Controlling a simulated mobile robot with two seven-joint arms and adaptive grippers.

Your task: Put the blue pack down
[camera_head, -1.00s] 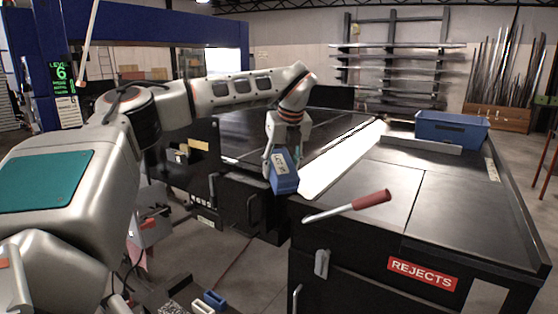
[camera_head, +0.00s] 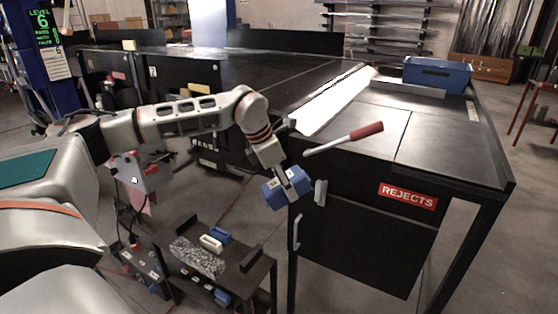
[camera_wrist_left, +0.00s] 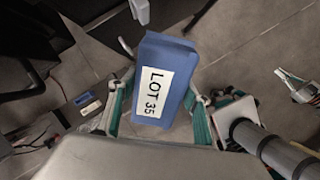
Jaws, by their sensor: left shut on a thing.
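The blue pack (camera_head: 273,196) is in my left gripper (camera_head: 291,181), held in the air in front of the rejects table's near left corner. In the left wrist view the pack (camera_wrist_left: 178,58) shows a white label reading "LOT 35". The left gripper's fingers (camera_wrist_left: 160,115) press on both its sides. The pack hangs above the floor, clear of the table.
The black table (camera_head: 455,150) has a "REJECTS" sign, a lever with a red handle (camera_head: 366,131) and a blue bin (camera_head: 437,75). A low black stand (camera_head: 252,277) at bottom centre holds blue and white items (camera_head: 211,243) and a speckled piece.

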